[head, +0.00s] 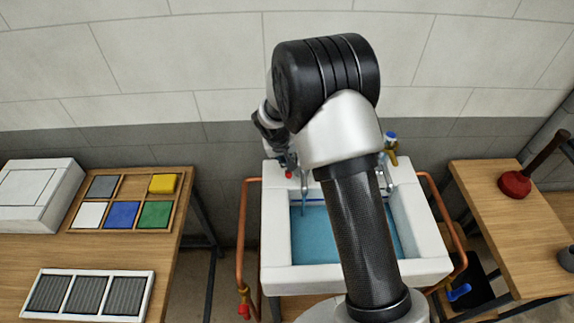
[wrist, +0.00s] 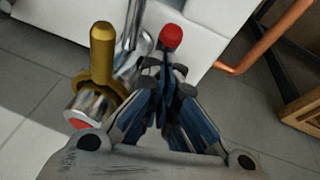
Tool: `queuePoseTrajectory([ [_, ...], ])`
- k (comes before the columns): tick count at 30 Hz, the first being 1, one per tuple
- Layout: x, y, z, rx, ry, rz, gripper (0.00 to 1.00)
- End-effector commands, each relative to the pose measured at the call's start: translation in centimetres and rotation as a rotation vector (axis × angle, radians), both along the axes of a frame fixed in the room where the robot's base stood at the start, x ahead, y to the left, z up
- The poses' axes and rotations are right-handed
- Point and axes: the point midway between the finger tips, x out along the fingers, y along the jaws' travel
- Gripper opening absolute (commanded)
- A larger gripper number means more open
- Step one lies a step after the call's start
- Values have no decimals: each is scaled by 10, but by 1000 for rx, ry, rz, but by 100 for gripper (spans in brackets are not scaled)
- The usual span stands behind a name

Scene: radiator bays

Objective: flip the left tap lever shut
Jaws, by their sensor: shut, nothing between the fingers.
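The left tap stands at the back left of the sink. In the wrist view it has a brass body (wrist: 103,48) and a chrome end with a red disc (wrist: 84,108). A red knob (wrist: 171,37), apparently the lever's end, shows just past my fingertips; in the head view a red spot (head: 288,174) shows below my gripper. My gripper (wrist: 168,78) is shut and empty, right of the brass body and close to the red knob. I cannot tell whether they touch. My arm and gripper hide much of the left tap in the head view.
The white sink (head: 430,268) holds blue water (head: 308,240). The right tap (head: 390,150) has a blue cap. Copper pipes (head: 245,225) flank the sink. A left table (head: 25,255) holds a tray of coloured blocks; a right table (head: 490,235) holds a plunger (head: 515,184).

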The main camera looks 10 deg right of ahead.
Motion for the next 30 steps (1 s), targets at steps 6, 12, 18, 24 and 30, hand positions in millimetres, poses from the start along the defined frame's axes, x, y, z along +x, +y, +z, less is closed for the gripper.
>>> queuePoseTrajectory([
  [6,-11,2,-14,0,1,1,0],
  [12,-18,4,-21,0,2,1,0],
  [18,-21,4,-24,0,1,1,0],
  [24,-22,5,-25,0,2,1,0],
  [30,-22,5,-24,0,2,1,0],
])
